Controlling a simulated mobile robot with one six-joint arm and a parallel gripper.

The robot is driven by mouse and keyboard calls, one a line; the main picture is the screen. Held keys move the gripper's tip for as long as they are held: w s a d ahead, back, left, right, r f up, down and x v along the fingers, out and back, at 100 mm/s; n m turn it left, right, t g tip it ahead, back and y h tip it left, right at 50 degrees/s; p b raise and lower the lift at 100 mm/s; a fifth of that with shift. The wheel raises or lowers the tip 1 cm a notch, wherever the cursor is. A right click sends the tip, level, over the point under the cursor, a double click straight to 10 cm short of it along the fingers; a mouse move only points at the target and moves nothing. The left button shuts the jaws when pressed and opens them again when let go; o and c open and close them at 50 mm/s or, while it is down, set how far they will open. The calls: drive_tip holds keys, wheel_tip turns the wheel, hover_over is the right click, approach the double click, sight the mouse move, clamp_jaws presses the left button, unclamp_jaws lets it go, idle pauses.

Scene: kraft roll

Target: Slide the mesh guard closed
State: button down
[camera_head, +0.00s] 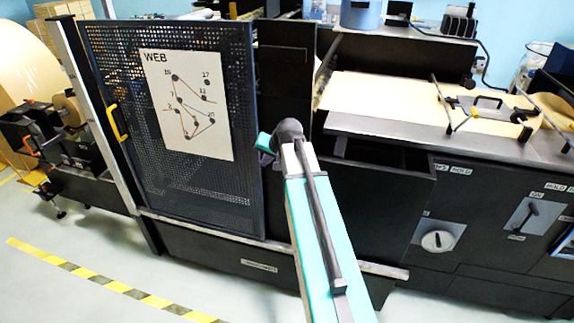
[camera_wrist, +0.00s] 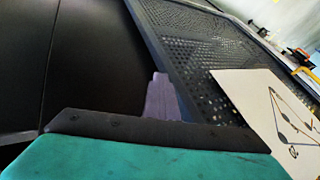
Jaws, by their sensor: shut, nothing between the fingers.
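The mesh guard (camera_head: 215,190) is a dark perforated panel with a dark frame, upright at the left part of the machine. A white sheet marked WEB (camera_head: 187,105) is on its face, and a yellow handle (camera_head: 118,122) is at its left edge. My gripper (camera_head: 268,143) is at the guard's right edge, mostly hidden behind my wrist. In the wrist view my gripper (camera_wrist: 160,95) is shut and empty, its tip beside the frame edge of the mesh guard (camera_wrist: 195,50). I cannot tell whether they touch.
A pale metal rail (camera_head: 340,262) runs under the guard and extends right past it. A dark panel (camera_head: 287,70) stands right of the guard. A worktop with brown paper (camera_head: 390,95) is at the right. Yellow-black tape (camera_head: 105,280) marks the clear floor.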

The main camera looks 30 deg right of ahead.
sight(243, 157)
drive_tip(key=w+a, duration=0.5)
drive_tip(key=shift+w, duration=0.35)
drive_tip(key=shift+w+a, duration=0.15)
drive_tip(key=shift+a, duration=0.2)
drive_tip(key=shift+a+r, duration=0.1)
drive_tip(key=shift+r, duration=0.15)
drive_tip(key=b+v, duration=0.2)
drive_tip(key=v, duration=1.1)
drive_tip(key=shift+s+d+b, duration=0.3)
drive_tip(key=shift+s, duration=0.1)
